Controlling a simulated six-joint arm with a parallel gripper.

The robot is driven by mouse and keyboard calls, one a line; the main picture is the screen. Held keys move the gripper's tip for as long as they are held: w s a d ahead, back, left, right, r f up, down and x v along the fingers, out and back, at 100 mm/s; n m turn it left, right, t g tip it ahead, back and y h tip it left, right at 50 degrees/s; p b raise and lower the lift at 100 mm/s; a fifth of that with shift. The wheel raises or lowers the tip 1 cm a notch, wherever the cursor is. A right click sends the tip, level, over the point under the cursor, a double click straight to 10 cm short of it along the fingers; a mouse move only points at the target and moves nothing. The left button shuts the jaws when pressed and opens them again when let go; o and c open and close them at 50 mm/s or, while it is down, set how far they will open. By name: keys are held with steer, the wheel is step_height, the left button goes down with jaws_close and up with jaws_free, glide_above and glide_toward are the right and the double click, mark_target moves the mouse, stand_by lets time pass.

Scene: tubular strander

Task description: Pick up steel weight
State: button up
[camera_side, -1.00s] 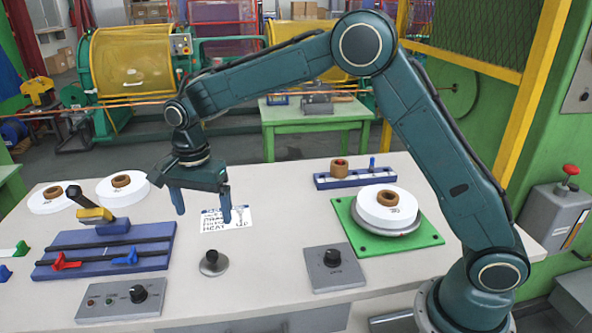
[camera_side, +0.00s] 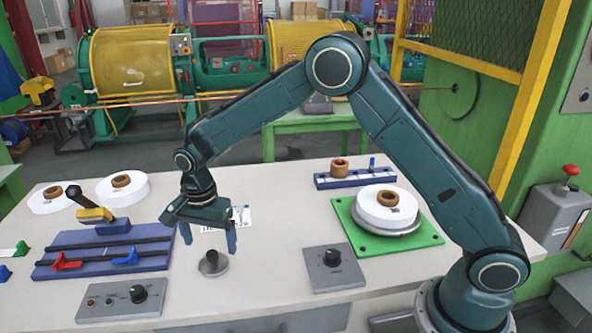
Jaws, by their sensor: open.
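The steel weight (camera_side: 213,265) is a small grey piece with a round base and a knob on top. It stands upright on the pale table, left of the middle. My gripper (camera_side: 210,248) is open and points down, with its blue fingers spread. In the side view its fingertips appear just above and to either side of the weight's knob. I see no contact, and the exact gap in depth cannot be told. Nothing is between the fingers that I can make out as held.
A blue slide fixture (camera_side: 105,255) with red and blue levers lies to the left. Control boxes with black knobs stand in front (camera_side: 115,300) and to the right (camera_side: 334,268). A green plate (camera_side: 425,232) bears a white spool (camera_side: 388,205). A printed card (camera_side: 242,215) lies behind my gripper.

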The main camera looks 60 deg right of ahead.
mark_target(211, 253)
steer(key=shift+f, duration=2.55)
steer(key=c, duration=1.3)
